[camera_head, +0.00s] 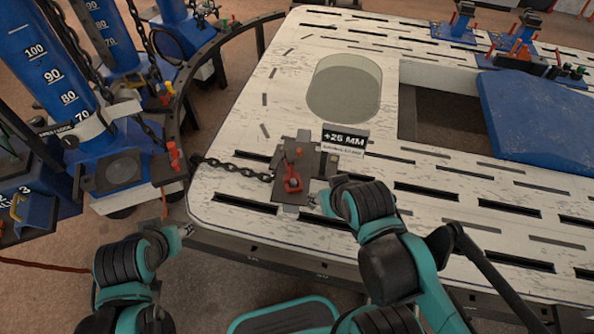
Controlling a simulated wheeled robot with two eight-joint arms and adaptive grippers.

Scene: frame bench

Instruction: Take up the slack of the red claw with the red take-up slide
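A red part (292,184), which looks like the red claw, sits on a dark brown plate on the white slotted bench. A dark chain (238,168) runs from the plate left to the blue tower side. A small red handle (174,156) on the tower's ring may be the red take-up slide; I cannot tell for sure. My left gripper (187,230) is left of the bench's front corner, below the red handle and apart from it. My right gripper (318,201) is just right of the red part, close over the plate. Both sets of fingers are too small to read.
A "+25 MM" sign (343,139) stands behind the plate. The white bench (230,205) has an oval opening and a rectangular one, with a blue panel (530,110) at right. Blue towers (48,60) with hanging chains crowd the left.

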